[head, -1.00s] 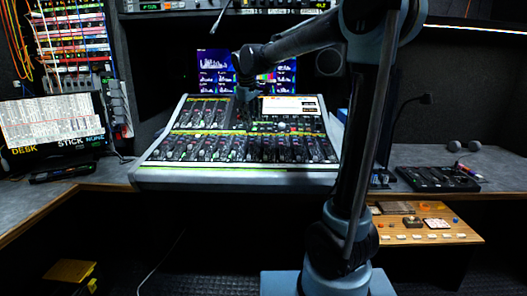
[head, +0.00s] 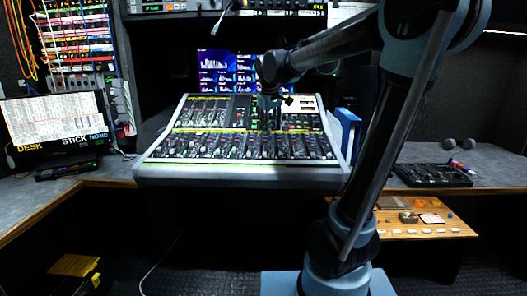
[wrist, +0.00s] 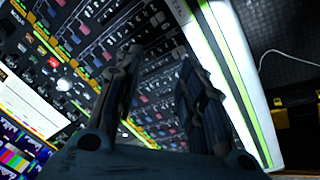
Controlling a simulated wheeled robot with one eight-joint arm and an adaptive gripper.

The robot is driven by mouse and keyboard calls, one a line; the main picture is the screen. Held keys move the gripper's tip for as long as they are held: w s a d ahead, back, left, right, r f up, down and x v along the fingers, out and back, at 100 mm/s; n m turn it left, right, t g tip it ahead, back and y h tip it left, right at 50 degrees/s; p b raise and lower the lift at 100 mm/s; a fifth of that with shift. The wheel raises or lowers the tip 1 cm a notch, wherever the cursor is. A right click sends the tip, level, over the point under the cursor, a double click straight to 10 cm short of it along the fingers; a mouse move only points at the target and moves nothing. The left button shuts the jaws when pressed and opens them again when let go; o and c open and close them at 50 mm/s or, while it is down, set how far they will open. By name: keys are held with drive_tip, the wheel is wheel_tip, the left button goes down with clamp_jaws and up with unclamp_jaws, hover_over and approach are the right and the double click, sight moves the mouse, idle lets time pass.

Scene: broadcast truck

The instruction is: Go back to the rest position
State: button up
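My gripper (head: 272,108) is small and dark in the head view, in front of the upper part of the mixing console (head: 160,174), right of its middle. In the wrist view my gripper (wrist: 160,78) has its two fingers spread apart. The console's faders and buttons show between them, and nothing is held. The console (wrist: 236,80) fills much of the wrist view, tilted. I cannot tell how far above the console the fingertips are.
Monitors (head: 212,68) stand behind the console. A blue binder (head: 347,130) is at its right side. A small black control panel (head: 432,175) lies on the right desk above a wooden shelf (head: 450,229). A screen (head: 55,120) stands at left. A yellow box (head: 73,266) is on the floor.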

drive_tip(key=s+d+f+m+g, duration=0.1)
drive_tip(key=s+d+f+m, duration=0.1)
drive_tip(key=s+d+f, duration=0.35)
drive_tip(key=s+d+f+m, duration=0.25)
drive_tip(key=s+d, duration=0.35)
drive_tip(key=s, duration=0.3)
drive_tip(key=s+d+f+m+g, duration=0.1)
drive_tip(key=s+d+f+m, duration=0.2)
drive_tip(key=s+f, duration=1.1)
drive_tip(key=shift+s+d+y, duration=0.3)
drive_tip(key=shift+s+d, duration=0.3)
drive_tip(key=shift+s, duration=0.15)
drive_tip(key=shift+w+f, duration=0.15)
drive_tip(key=shift+w, duration=0.3)
drive_tip(key=shift+c, duration=0.4)
drive_tip(key=shift+d, duration=0.1)
